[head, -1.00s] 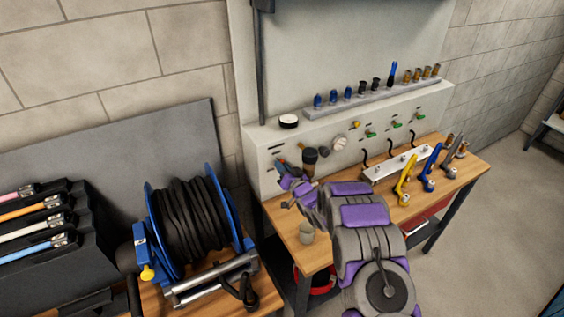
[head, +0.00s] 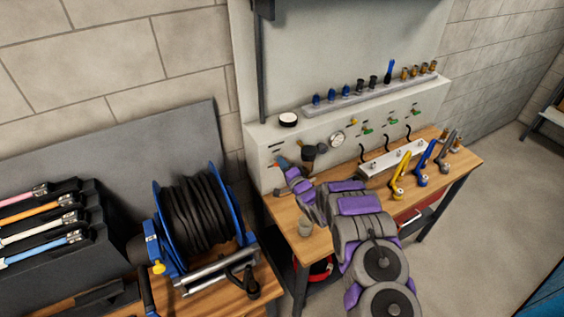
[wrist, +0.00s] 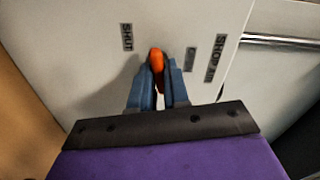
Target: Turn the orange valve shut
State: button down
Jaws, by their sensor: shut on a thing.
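In the wrist view the orange valve handle (wrist: 155,57) stands out from a pale panel. My gripper (wrist: 160,77) is shut on it, with a blue-grey finger on either side. A SHUT label (wrist: 127,37) is left of the handle, and another small label (wrist: 190,59) is to its right, too blurred to read surely. The fingers hide the handle's lower part. In the head view my gripper (head: 284,170) reaches the left end of the panel's front face, and only a small orange bit of the valve (head: 282,162) shows.
The pale panel (head: 262,140) stands on a wooden bench (head: 285,213). A gauge (head: 337,139) and dark fittings are right of my gripper. Yellow (head: 398,178) and blue (head: 423,165) levers stand further right. A hose reel (head: 196,215) is at left.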

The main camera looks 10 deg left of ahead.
jog(key=shift+d+f+m+p, duration=0.15)
jog(key=shift+m+p, duration=0.35)
jog(key=shift+m, duration=0.7)
jog(key=shift+f, duration=0.1)
jog(key=c, duration=1.1)
grip_release()
jog(key=shift+w+d, duration=0.1)
jog(key=shift+w, duration=0.05)
jog(key=shift+c, duration=0.2)
jog(key=shift+s, duration=0.2)
jog(key=b+v, duration=0.1)
jog(key=v, duration=1.6)
jog(key=shift+d, duration=0.15)
